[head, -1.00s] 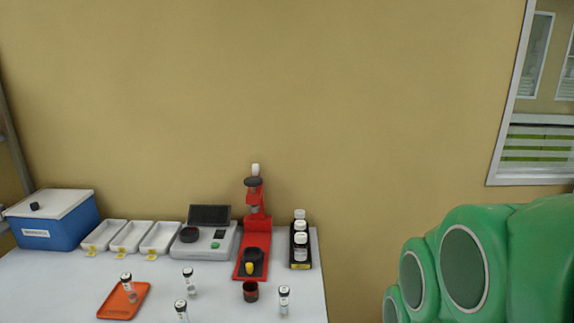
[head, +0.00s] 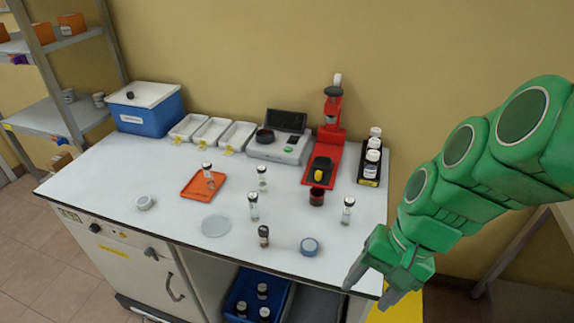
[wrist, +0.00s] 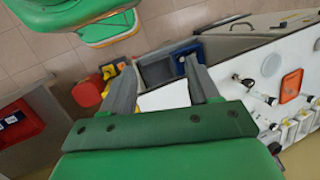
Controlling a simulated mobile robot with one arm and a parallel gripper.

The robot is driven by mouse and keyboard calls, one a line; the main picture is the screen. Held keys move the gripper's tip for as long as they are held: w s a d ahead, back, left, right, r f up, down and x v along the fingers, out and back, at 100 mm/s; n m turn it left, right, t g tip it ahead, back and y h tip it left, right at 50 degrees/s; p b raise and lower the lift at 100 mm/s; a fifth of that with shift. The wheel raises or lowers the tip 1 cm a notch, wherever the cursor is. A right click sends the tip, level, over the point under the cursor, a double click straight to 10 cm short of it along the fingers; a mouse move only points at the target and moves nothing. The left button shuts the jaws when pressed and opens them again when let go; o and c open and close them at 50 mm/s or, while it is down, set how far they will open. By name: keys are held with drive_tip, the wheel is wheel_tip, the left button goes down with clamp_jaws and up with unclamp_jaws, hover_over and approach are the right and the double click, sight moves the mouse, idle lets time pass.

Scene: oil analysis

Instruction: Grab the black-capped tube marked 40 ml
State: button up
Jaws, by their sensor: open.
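One tube (head: 208,176) is at the orange tray, two others (head: 262,178) (head: 253,207) stand near mid-table, and another tube (head: 348,210) stands at the right. A darker tube (head: 263,236) stands nearer the front edge. Their marks are too small to read, so I cannot tell which says 40 ml. My gripper (head: 366,290) is open and empty by the table's front right corner, apart from every tube. In the wrist view its two fingers (wrist: 160,66) are spread.
A red stand (head: 330,140), a bottle rack (head: 361,181), a grey instrument (head: 272,151), white trays and a blue box (head: 145,112) line the back.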

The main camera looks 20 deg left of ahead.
drive_tip(key=w+a+m+g+y, duration=0.1)
drive_tip(key=w+a+m+y, duration=0.1)
drive_tip(key=w+a, duration=0.3)
drive_tip(key=w+a+m+y, duration=0.1)
drive_tip(key=w+a+y, duration=0.15)
drive_tip(key=a, duration=0.45)
drive_tip(key=m+t+y, duration=0.2)
drive_tip(key=m+y, duration=0.4)
drive_tip(key=m, duration=0.7)
approach(253, 201)
drive_tip(key=w+a+f, duration=0.1)
drive_tip(key=a+f, duration=0.1)
drive_tip(key=a, duration=0.3)
drive_tip(key=shift+x, duration=1.25)
drive_tip(key=a+f, duration=0.2)
drive_tip(key=shift+s+a+h, duration=0.15)
drive_tip(key=shift+a+h, duration=0.1)
drive_tip(key=shift+a, duration=0.15)
drive_tip(key=shift+x, duration=0.8)
drive_tip(key=c, duration=1)
